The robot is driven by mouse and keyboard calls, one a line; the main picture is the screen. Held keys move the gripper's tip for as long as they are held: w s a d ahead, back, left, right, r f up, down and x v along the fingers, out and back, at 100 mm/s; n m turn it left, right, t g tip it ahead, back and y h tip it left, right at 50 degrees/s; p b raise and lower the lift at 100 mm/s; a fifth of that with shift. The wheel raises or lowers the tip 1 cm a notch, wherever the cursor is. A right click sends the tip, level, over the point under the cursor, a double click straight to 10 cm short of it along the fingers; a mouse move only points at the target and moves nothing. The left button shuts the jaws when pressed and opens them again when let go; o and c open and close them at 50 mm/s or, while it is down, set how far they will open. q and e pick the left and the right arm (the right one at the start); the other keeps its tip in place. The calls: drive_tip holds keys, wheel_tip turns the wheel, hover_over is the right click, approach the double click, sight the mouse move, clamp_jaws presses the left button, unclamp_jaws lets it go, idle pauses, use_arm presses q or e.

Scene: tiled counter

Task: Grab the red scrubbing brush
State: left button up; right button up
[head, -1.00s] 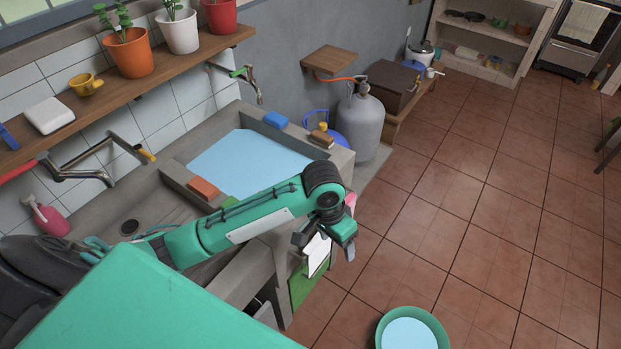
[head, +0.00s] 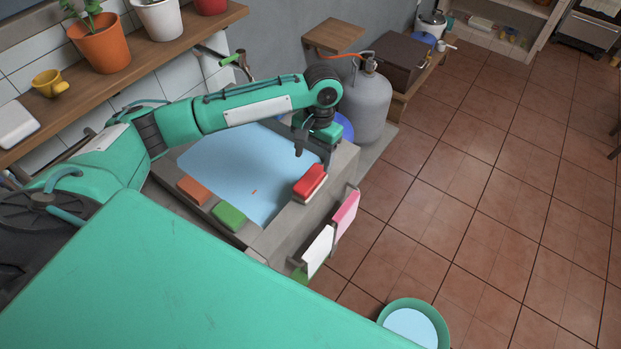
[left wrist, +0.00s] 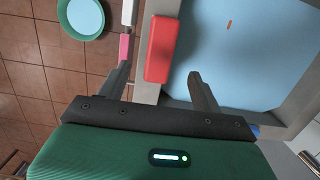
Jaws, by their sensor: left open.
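The red scrubbing brush (head: 309,181) lies on the right-hand rim of the sink, with a pale underside showing. It also shows in the left wrist view (left wrist: 160,49), just beyond the fingertips and between their lines. My left gripper (head: 313,156) is above the rim, close behind the brush, with its fingers pointing down. In the left wrist view its two fingers (left wrist: 160,80) are spread apart with nothing between them. My right gripper is not in view.
The sink (head: 335,172) holds blue water (head: 235,165). An orange block (head: 193,190) and a green sponge (head: 229,216) lie on its near rim. White (head: 318,250) and pink (head: 346,214) cloths hang outside. A grey gas cylinder (head: 366,105) stands behind. A green basin (head: 443,322) sits on the floor.

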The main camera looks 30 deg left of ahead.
sight(310, 178)
use_arm(q)
wheel_tip(310, 178, down, 3)
drive_tip(key=shift+a, duration=0.15)
drive_tip(key=shift+s+f+p, duration=0.25)
drive_tip(key=shift+f+p, duration=0.25)
drive_tip(key=shift+f, duration=0.35)
drive_tip(key=f, duration=0.2)
drive_tip(key=f+p, duration=0.1)
drive_tip(key=shift+s+f, duration=0.3)
drive_tip(key=shift+f, duration=0.3)
drive_tip(key=c, duration=1.1)
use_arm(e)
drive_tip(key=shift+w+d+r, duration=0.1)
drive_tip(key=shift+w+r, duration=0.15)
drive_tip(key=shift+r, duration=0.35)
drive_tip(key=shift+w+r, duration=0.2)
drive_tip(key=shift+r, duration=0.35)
